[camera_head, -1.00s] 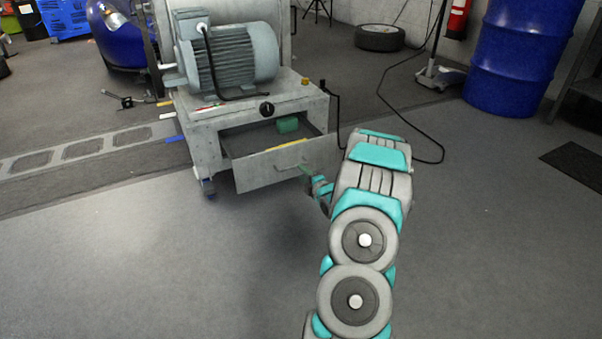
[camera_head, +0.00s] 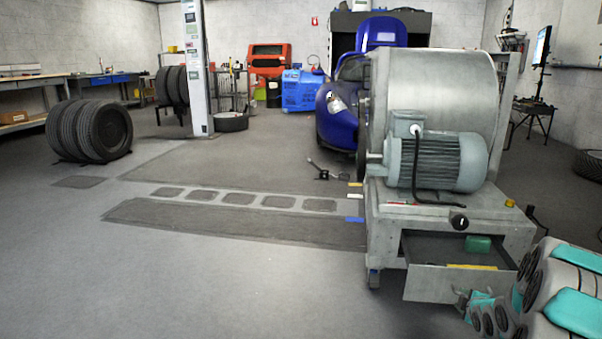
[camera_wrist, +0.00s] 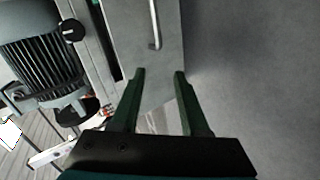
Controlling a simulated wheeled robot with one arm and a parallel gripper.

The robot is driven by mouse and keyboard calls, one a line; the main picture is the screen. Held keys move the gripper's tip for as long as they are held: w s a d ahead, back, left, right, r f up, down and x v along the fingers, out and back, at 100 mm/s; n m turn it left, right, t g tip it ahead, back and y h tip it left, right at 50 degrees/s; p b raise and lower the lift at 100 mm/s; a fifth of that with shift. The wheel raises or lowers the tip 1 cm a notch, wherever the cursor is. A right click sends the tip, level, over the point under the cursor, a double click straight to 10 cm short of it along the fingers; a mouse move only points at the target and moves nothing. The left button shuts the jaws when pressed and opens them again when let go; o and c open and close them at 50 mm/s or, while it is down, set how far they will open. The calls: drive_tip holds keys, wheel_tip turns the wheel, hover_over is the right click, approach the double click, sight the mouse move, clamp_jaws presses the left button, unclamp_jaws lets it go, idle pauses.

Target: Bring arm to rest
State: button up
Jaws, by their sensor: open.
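My gripper (camera_wrist: 159,75) is open and empty in the wrist view, its two dark green fingers apart. The drawer's front panel (camera_wrist: 138,30) and its bar handle (camera_wrist: 154,25) lie just beyond the fingertips, and the handle is not between them. In the head view my arm (camera_head: 565,290) is at the lower right. The gripper (camera_head: 470,300) is small there, close to the front of the open drawer (camera_head: 430,284). A green block (camera_head: 479,243) and a yellow item (camera_head: 471,267) lie inside the drawer.
The dynamometer cart (camera_head: 385,215) carries a grey motor (camera_head: 445,162) and a large drum (camera_head: 432,90). A blue car (camera_head: 340,105) stands behind. Stacked tyres (camera_head: 90,130) are at the left. The floor (camera_head: 200,285) at front left is clear.

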drive_tip(key=s+a+r+m+g, duration=0.3)
drive_tip(key=s+a+r, duration=0.1)
drive_tip(key=s+a, duration=0.4)
drive_tip(key=s+a+r+m+g, duration=0.35)
drive_tip(key=s+a, duration=0.25)
drive_tip(key=a, duration=0.4)
drive_tip(key=s+a+r+m+g+y, duration=0.1)
drive_tip(key=s+a+r+m+g, duration=0.1)
drive_tip(key=s+a, duration=0.6)
drive_tip(key=s+a+r+m+g+y, duration=0.15)
drive_tip(key=s+a, duration=0.25)
drive_tip(key=s, duration=0.8)
drive_tip(key=s+a+r+m+g+y, duration=0.1)
drive_tip(key=s+a+r+m+g, duration=0.15)
drive_tip(key=s+a, duration=0.55)
wheel_tip(320, 180, up, 12)
drive_tip(key=s+d+p, duration=0.2)
drive_tip(key=p, duration=1)
drive_tip(key=shift+p, duration=0.3)
drive_tip(key=shift+d+g, duration=0.15)
drive_tip(key=shift+g, duration=0.1)
